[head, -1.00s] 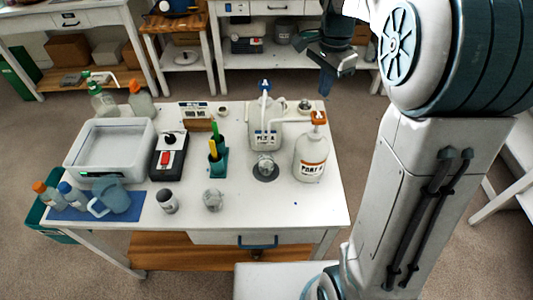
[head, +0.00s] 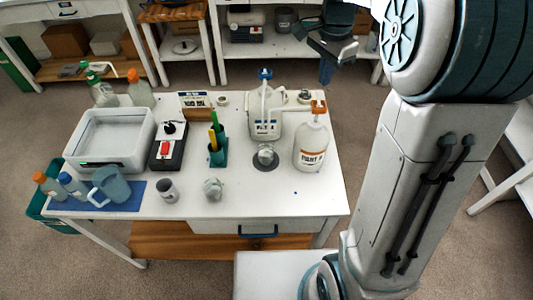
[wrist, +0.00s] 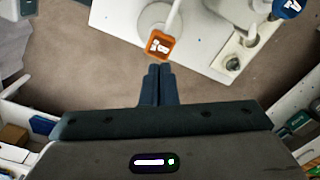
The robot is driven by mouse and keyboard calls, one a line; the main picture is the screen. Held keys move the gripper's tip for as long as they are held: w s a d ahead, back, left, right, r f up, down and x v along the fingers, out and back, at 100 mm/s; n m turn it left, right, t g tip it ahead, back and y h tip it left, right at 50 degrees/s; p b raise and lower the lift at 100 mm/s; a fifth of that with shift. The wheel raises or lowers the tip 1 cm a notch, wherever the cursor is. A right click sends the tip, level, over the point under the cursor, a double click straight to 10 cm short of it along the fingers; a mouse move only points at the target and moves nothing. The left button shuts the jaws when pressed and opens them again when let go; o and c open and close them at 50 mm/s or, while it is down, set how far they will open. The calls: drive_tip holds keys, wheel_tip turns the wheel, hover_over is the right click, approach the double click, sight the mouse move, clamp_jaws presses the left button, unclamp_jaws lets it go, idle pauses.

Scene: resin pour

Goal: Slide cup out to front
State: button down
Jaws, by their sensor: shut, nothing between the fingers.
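A small clear cup (head: 265,155) stands on a dark round pad (head: 265,165) on the white table, in front of the two pump jugs. The jug with the blue pump cap (head: 265,128) is behind it, and the jug with the orange pump cap (head: 310,150) is to its right. My gripper (head: 327,75) is beyond the table's far edge, apart from the cup. In the wrist view its fingers (wrist: 158,72) are together and empty, with the orange cap (wrist: 160,43) just past their tips. I cannot make out the cup in the wrist view.
On the table's near side stand a grey cup (head: 167,190) and another clear cup (head: 213,188). A teal pen holder (head: 218,157), a black device with a red switch (head: 168,147), a white tray (head: 110,140) and a blue pitcher (head: 112,186) stand left. The front right tabletop is clear.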

idle(0.3)
drive_tip(key=c, duration=1.8)
unclamp_jaws()
drive_tip(key=o, duration=0.3)
drive_tip(key=shift+s+r, duration=0.1)
drive_tip(key=shift+s, duration=0.2)
drive_tip(key=s+f+n+t, duration=0.2)
drive_tip(key=s+n, duration=1)
drive_tip(key=s, duration=0.8)
drive_tip(key=shift+s+t, duration=0.3)
drive_tip(key=shift+t, duration=0.5)
drive_tip(key=shift+d, duration=0.1)
